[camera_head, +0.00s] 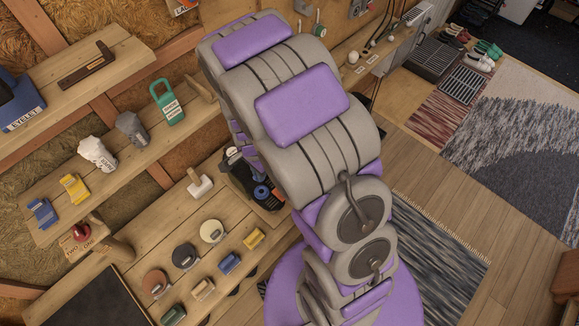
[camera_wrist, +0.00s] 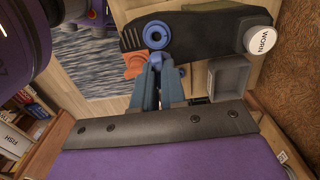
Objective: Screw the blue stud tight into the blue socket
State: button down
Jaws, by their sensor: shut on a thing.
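In the wrist view the blue socket (camera_wrist: 156,35) is a ring with a dark hole on a black board (camera_wrist: 200,30). It also shows in the head view as a blue ring (camera_head: 262,191), partly beside my arm. My gripper (camera_wrist: 157,60) is shut, its blue-grey fingers ending just below the socket in the picture. A blue piece (camera_wrist: 155,55), seemingly the stud, shows at the fingertips and is mostly hidden by them. I cannot tell whether it touches the socket. My arm hides the gripper in the head view.
An orange piece (camera_wrist: 135,66) lies left of the fingertips. A white cap marked WORN (camera_wrist: 261,39) sits on the board's right end, above a grey bin (camera_wrist: 228,76). The wooden bench (camera_head: 150,240) holds several coloured blocks and discs, with a shelf (camera_head: 120,150) behind.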

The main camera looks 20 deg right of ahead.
jog(key=shift+s+a+r, duration=0.3)
jog(key=shift+a, duration=0.05)
jog(key=shift+f, duration=0.1)
jog(key=shift+f+b, duration=0.7)
jog(key=shift+f, duration=2.1)
jog(key=shift+p, duration=0.6)
jog(key=shift+f+b, duration=0.35)
jog(key=shift+f, duration=0.8)
jog(key=c, duration=1.1)
grip_release()
notch_tip(320, 180, up, 17)
jog(key=p, duration=0.2)
jog(key=shift+r, duration=0.15)
